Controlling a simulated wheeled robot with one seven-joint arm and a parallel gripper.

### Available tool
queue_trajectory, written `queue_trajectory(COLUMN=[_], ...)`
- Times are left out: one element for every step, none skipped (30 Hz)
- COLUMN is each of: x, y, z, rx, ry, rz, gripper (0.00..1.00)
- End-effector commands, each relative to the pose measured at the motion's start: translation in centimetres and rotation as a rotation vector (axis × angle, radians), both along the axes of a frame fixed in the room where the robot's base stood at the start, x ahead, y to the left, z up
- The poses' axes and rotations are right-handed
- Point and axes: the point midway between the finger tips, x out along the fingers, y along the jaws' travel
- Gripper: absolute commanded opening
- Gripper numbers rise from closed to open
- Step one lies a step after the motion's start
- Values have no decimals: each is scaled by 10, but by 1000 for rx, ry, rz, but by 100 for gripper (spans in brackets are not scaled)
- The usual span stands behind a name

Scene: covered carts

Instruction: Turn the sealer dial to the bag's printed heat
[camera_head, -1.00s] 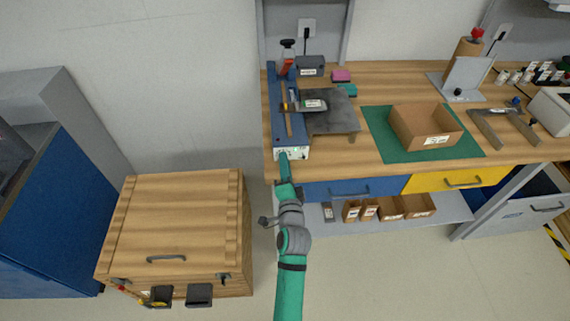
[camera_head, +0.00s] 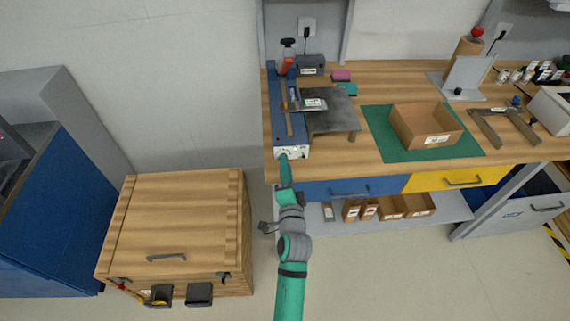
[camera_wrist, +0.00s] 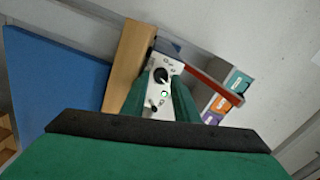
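The sealer (camera_head: 275,115) is a long blue machine at the left end of the bench, with a white front panel (camera_head: 293,153). In the wrist view the panel shows a black dial (camera_wrist: 160,74) with a light pointer mark, a green lamp (camera_wrist: 165,95) and a small switch (camera_wrist: 153,104). The dial's scale is too small to read. A bag with a white label (camera_head: 313,103) lies at the sealer; its print is unreadable. My gripper (camera_head: 284,157) is at the panel's front. In the wrist view its green fingers stand apart on both sides of the panel, with the dial visible between them.
A dark grey platform (camera_head: 333,112) adjoins the sealer. A cardboard box (camera_head: 425,128) stands on a green mat (camera_head: 382,143) to the right. Blue (camera_head: 350,189) and yellow (camera_head: 455,178) drawers are below the benchtop. A wooden crate (camera_head: 175,215) stands on the floor at left.

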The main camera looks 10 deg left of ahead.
Motion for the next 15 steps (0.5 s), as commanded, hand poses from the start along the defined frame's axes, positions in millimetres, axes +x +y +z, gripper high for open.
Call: queue_trajectory(x=[-9,-14,-21,-26,-32,-39,-44,-49,-55,-59,-63,-68,-71,-74,-77], y=[-3,-4,-6,-8,-10,-12,-14,-15,-17,-19,-20,-22,-22,-23,-24], z=[-1,-1,-2,-1,-1,-1,-1,-2,-1,-1,-1,-1,-1,-1,-1], rx=[1,1,1,1,1,0,1,2,0,0,1,0,0,0,1], ry=[3,2,3,2,2,2,2,4,2,3,3,2,2,2,3], rz=[-2,-1,-1,-1,-1,-1,-1,-1,0,-1,-1,0,0,0,1], gripper=[28,28,28,28,28,28,28,28,28,28,28,28,28,28,28])
